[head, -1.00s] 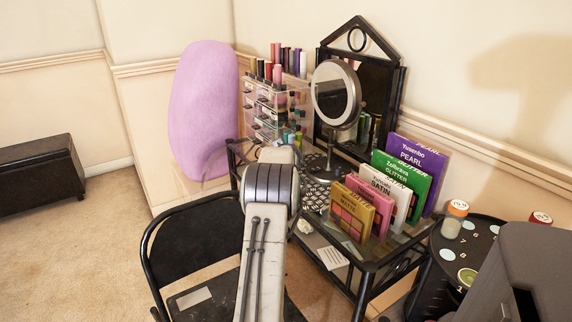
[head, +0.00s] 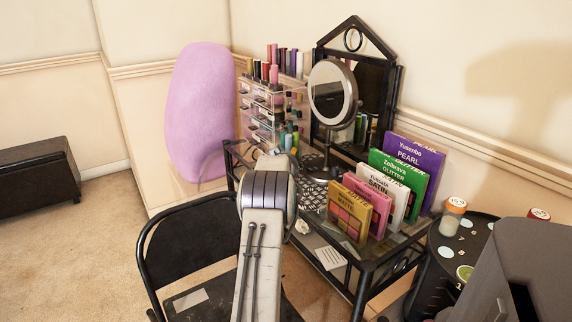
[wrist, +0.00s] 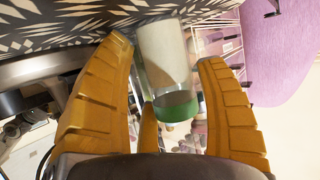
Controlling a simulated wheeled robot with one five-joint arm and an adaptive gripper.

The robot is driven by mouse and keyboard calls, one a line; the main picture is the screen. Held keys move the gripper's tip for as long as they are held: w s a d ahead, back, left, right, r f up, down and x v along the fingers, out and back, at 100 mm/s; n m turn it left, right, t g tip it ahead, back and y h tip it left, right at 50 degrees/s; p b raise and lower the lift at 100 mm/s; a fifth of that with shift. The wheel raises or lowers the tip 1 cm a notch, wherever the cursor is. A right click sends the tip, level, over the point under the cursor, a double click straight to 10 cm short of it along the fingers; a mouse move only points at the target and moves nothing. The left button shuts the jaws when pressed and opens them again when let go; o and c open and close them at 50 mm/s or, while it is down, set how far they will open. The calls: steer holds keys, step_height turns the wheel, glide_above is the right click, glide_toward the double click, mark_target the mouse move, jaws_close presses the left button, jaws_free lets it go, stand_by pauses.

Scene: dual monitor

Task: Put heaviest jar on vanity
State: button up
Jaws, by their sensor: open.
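A clear jar with pale contents and a green lid (wrist: 168,70) stands between my gripper's fingers in the wrist view, which is upside down. Its base is at the black-and-white patterned surface of the vanity; exact contact is hard to see. My gripper (wrist: 168,52) is open, its yellow fingers on both sides of the jar with a gap at the right finger. In the head view my arm hides the gripper and this jar. The vanity (head: 368,266) is a black-framed glass table. An orange-lidded jar (head: 453,217), a green-lidded jar (head: 465,272) and a red-lidded jar (head: 539,214) are at the right.
A round black stand (head: 432,275) with numbered spots holds the jars at right. Palette boxes (head: 352,210), a round mirror (head: 333,92) and a clear cosmetics organizer (head: 262,112) crowd the vanity. A black chair (head: 185,245) stands in front. A pink cushion-like shape (head: 198,110) is behind.

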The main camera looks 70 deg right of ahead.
steer(key=shift+a+r, duration=0.1)
steer(key=shift+r, duration=0.1)
steer(key=v, duration=1.2)
steer(key=shift+w+f, duration=0.1)
steer(key=w+a+n+t+y, duration=0.1)
steer(key=w+a+n+y, duration=0.15)
steer(key=w+a, duration=0.65)
steer(key=w+a+n+t+y, duration=0.25)
steer(key=w+a, duration=0.35)
steer(key=a, duration=0.7)
steer(key=w+a+n+y, duration=0.1)
steer(key=a+n+y, duration=0.15)
steer(key=a, duration=0.95)
steer(key=s+a+f+n+g+y, duration=0.1)
steer(key=s+a+n+y, duration=0.1)
steer(key=a, duration=0.6)
steer(key=s+a+f+n+g+y, duration=0.1)
steer(key=s+a+y, duration=0.15)
steer(key=a, duration=0.55)
steer(key=s+a+f+n+g, duration=0.2)
steer(key=s+a+n+g, duration=0.1)
steer(key=s+a, duration=0.7)
steer(key=shift+s+f+n+y, duration=0.4)
steer(key=shift+s+n, duration=0.15)
steer(key=shift+s, duration=0.6)
